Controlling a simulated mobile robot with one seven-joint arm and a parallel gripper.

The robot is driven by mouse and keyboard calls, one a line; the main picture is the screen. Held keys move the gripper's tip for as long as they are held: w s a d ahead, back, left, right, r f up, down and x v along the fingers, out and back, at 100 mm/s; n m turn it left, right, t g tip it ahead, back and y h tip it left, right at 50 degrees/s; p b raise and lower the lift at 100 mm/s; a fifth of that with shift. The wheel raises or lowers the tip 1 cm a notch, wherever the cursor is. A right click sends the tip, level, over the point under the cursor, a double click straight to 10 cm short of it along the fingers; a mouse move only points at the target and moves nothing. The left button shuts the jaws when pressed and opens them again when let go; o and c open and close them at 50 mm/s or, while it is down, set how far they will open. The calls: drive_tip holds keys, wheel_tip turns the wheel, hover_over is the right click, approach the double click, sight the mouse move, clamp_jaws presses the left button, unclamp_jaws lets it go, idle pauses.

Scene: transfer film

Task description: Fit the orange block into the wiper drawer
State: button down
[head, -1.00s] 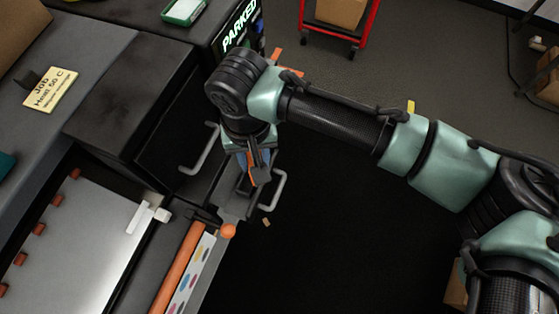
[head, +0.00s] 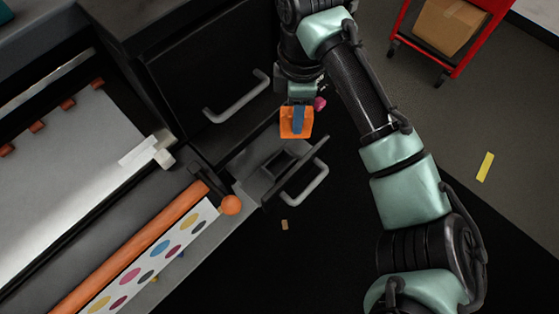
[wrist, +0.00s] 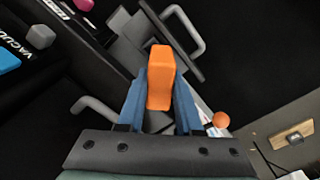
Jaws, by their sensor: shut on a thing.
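The orange block (head: 296,122) is held between the blue fingers of my gripper (head: 299,119), up beside the open wiper drawer (head: 262,182) in the head view. The wrist view shows the block (wrist: 160,62) upright between both fingers (wrist: 160,90), its front face clear. The small grey drawer juts out from the machine with its bar handle (head: 307,186) at the outer end. In the wrist view the drawer (wrist: 143,38) lies beyond the block, which hides part of it. The block looks apart from the drawer, though its exact height cannot be told.
A larger cabinet handle (head: 238,103) sticks out left of my gripper. An orange ball knob (head: 231,205) stands beside the drawer at the machine's edge. A small tan piece (head: 284,225) lies on the dark floor. A red cart (head: 478,45) stands far right.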

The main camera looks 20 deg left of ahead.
drive_tip(key=a+f+n+b, duration=0.1)
drive_tip(key=f+n, duration=0.1)
drive_tip(key=f+n+b, duration=0.2)
drive_tip(key=n, duration=0.1)
drive_tip(key=a+f+n+b, duration=0.1)
drive_tip(key=f+n+b, duration=0.1)
drive_tip(key=f, duration=0.1)
drive_tip(key=shift+s+a+n, duration=0.3)
drive_tip(key=shift+s+a, duration=0.05)
drive_tip(key=n+b, duration=0.1)
drive_tip(key=b, duration=0.2)
hover_over(280, 167)
drive_tip(key=shift+n, duration=0.3)
wheel_tip(280, 167, down, 11)
drive_tip(key=shift+r, duration=0.2)
drive_tip(key=shift+f, duration=0.1)
drive_tip(key=c, duration=0.6)
unclamp_jaws()
wheel_tip(280, 167, up, 12)
drive_tip(key=p, duration=0.3)
drive_tip(key=shift+s, duration=0.1)
